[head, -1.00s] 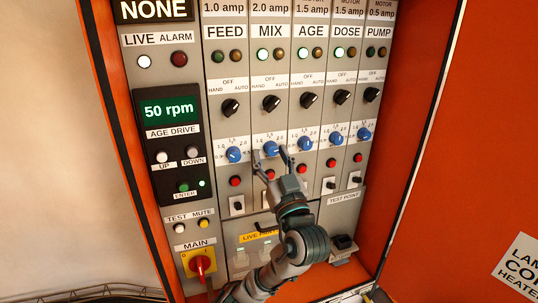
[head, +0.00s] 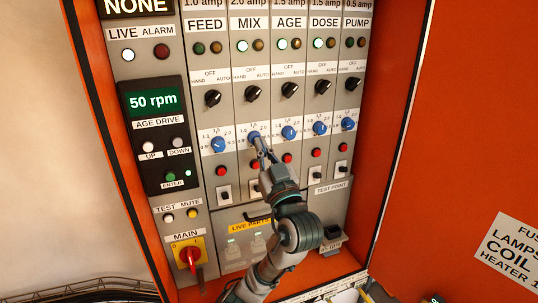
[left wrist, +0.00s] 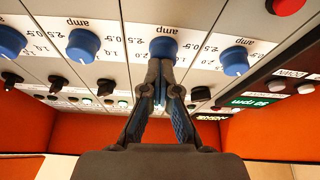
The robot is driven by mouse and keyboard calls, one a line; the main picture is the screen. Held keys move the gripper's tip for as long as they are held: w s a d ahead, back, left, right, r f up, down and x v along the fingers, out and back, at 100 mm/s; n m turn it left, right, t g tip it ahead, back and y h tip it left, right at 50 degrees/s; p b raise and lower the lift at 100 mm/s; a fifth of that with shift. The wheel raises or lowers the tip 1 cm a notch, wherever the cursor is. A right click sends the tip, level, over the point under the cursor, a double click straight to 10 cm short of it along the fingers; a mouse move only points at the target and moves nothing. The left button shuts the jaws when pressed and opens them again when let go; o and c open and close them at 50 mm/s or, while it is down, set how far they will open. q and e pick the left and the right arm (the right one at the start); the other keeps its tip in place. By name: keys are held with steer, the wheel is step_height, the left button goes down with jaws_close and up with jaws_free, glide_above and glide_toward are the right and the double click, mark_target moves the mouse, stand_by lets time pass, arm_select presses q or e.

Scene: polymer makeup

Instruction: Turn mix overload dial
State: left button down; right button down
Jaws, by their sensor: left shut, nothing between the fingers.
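The blue mix overload dial (head: 254,137) sits in the MIX column of the grey panel, above a red button. It also shows in the left wrist view (left wrist: 163,47), upside down, straight beyond the fingers. My left gripper (head: 262,150) reaches up from below, with its fingertips at the lower edge of this dial. In the left wrist view the fingers (left wrist: 163,75) are together, with nothing held between them. They overlap the dial's near side; I cannot tell whether they touch it. My right gripper is not in view.
Similar blue dials for FEED (head: 219,145) and AGE (head: 289,132) flank the MIX dial closely. A black MIX selector knob (head: 250,94) is above. The orange cabinet door (head: 470,140) stands open at right. A red main switch (head: 189,256) is low at left.

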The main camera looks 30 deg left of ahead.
arm_select(q)
steer(key=shift+w+r+n+g+y+b, duration=0.1)
steer(key=shift+n+g+y+b, duration=0.15)
steer(key=shift+n+g+b, duration=1.3)
steer(key=shift+w+r+n+g+y+b, duration=0.1)
steer(key=shift+n+g+y+b, duration=0.4)
steer(key=shift+n, duration=2)
steer(key=shift+n+g+y+b, duration=0.1)
steer(key=shift+n+g+b, duration=0.9)
steer(key=shift+n, duration=1.05)
steer(key=c, duration=1.9)
jaws_free()
steer(key=shift+a, duration=0.1)
